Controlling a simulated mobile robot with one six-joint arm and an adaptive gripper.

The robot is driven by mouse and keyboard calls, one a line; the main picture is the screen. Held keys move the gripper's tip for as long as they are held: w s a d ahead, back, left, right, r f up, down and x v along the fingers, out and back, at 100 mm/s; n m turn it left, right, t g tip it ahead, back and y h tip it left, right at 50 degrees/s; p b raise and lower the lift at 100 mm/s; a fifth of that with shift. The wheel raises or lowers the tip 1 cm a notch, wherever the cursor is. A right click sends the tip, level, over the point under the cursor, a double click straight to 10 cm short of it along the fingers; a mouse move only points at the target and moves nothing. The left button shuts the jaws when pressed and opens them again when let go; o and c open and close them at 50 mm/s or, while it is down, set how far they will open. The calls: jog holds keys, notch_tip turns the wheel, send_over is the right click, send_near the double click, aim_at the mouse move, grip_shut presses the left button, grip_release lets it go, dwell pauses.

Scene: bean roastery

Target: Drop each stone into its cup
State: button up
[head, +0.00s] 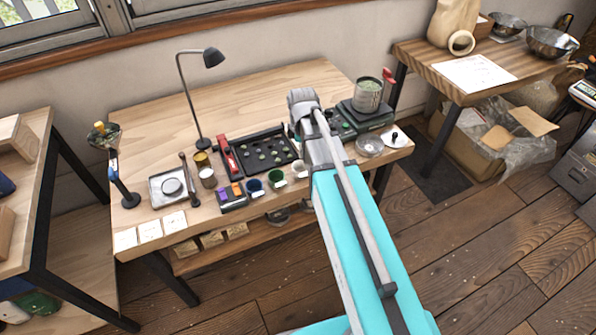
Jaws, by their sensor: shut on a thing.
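A black tray (243,165) lies in the middle of the workbench in the head view. Several small greenish-grey lumps, which look like the stones (262,156), lie spread in it. In front of the tray stand a dark blue cup (254,188), a green cup (276,180) and a third cup (300,169), partly by my arm. My gripper (294,132) is at the tray's right end, mostly hidden by my own arm. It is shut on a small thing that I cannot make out.
A red-handled tool (228,157) lies along the tray's left side. Left of it are a yellow-brown cup (202,160) and a metal plate scale (171,187). A desk lamp (199,95) rises behind. A scale with a tin (367,96) stands right. The bench's back is clear.

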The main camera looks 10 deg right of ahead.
jog(key=w+f+b, duration=0.2)
jog(key=shift+w+d+f+b, duration=0.2)
jog(key=shift+w+f+b, duration=0.1)
jog(key=shift+w, duration=0.1)
jog(key=shift+f, duration=0.1)
dwell(0.4)
jog(key=shift+f+b, duration=2.5)
jog(key=shift+b, duration=0.1)
jog(key=o, duration=0.8)
